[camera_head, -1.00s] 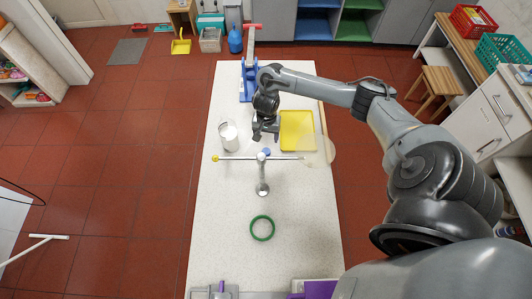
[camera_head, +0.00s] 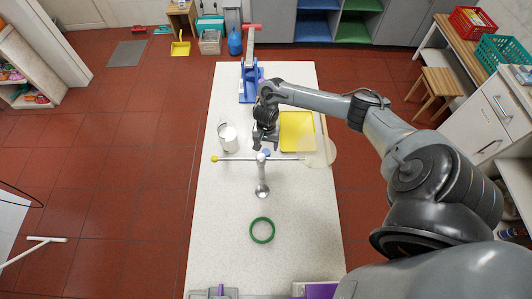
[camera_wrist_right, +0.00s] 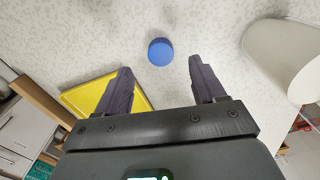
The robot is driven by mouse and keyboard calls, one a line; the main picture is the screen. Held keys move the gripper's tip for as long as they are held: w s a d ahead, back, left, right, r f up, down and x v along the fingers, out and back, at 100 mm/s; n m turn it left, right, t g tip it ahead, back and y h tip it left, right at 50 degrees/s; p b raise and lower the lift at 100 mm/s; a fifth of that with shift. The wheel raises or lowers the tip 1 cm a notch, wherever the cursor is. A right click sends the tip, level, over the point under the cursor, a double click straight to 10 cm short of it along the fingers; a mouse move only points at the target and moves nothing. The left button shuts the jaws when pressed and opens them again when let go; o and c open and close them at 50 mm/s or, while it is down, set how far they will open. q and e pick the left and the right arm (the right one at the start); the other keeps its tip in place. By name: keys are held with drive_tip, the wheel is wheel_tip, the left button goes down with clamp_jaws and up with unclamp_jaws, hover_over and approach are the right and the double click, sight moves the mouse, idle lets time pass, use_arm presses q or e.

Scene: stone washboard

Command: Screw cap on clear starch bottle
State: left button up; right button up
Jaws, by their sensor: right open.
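A small round blue cap (camera_wrist_right: 160,51) lies on the speckled white tabletop in the right wrist view. It also shows in the head view (camera_head: 267,152), partly hidden by the gripper. My right gripper (camera_head: 265,143) is over the table, close to the cap. Its two fingers are spread and empty, with the cap centred between and just beyond the tips in the wrist view. A whitish cylindrical container (camera_head: 229,138), apparently the starch bottle, stands left of the gripper. It shows at the right edge of the wrist view (camera_wrist_right: 285,48). My left gripper is out of view.
A yellow tray (camera_head: 297,130) lies right of the gripper. A green ring (camera_head: 262,230) lies nearer. A blue device (camera_head: 248,85) stands at the table's far end.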

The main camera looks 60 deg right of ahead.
sight(266, 151)
drive_tip(key=shift+w+d+f+b, duration=0.1)
drive_tip(key=shift+f+b, duration=0.1)
drive_tip(key=shift+f, duration=1.15)
drive_tip(key=shift+d+f+b, duration=0.1)
drive_tip(key=shift+f+b, duration=0.05)
drive_tip(key=shift+f, duration=1.15)
drive_tip(key=c, duration=1.1)
